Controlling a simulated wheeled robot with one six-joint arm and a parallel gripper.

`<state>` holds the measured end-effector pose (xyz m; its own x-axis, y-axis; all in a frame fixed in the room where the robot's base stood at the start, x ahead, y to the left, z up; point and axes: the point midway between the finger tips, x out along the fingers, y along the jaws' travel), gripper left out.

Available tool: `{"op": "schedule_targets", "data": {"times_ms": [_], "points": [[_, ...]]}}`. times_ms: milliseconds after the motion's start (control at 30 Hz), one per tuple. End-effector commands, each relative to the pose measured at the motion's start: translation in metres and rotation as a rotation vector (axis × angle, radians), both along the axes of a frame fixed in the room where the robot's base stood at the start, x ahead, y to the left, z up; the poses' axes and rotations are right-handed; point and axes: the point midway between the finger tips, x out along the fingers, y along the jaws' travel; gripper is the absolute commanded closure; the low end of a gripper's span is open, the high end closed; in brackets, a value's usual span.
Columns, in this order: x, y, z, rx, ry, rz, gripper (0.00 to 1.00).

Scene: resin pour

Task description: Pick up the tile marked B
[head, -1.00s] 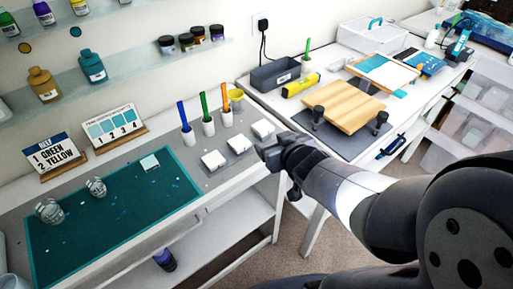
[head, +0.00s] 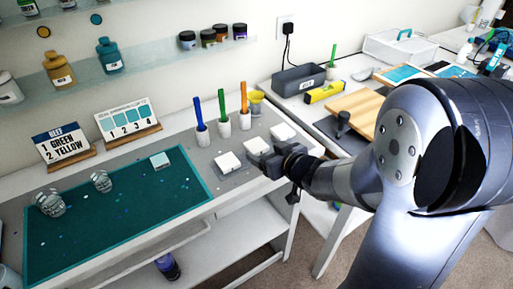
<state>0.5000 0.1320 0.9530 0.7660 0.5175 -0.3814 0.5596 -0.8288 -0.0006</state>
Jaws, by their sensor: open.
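Three white tiles sit in a row on a grey strip at the right end of the near table: a left tile (head: 228,162), a middle tile (head: 257,146) and a right tile (head: 283,132). No letter is readable on them, so I cannot tell which is B. My gripper (head: 269,165) is open and low beside the row, just in front of the middle tile. It seems to hold nothing. I cannot tell whether it touches a tile; its fingertips are small and dark here.
Blue, green and orange sticks in white cups (head: 224,127) and a yellow cup (head: 256,104) stand behind the tiles. A green mat (head: 120,225) with two clear cups (head: 48,204) and a small pale tile (head: 160,160) lies left. A wooden board (head: 358,108) is on the right table.

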Motion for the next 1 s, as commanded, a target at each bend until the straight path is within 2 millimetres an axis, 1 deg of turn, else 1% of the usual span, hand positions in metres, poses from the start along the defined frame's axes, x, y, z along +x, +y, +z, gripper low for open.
{"op": "schedule_targets", "data": {"times_ms": [100, 200, 300, 567, 1000], "points": [[0.014, 0.009, -0.008, -0.001, 0.002, 0.002, 0.24], [0.024, 0.016, -0.013, 0.0, 0.002, 0.002, 0.24], [0.031, 0.02, -0.016, -0.001, 0.001, 0.001, 0.24], [0.033, 0.021, -0.016, -0.001, -0.001, 0.0, 0.24], [0.032, 0.021, -0.016, -0.001, 0.0, 0.0, 0.59]]}}
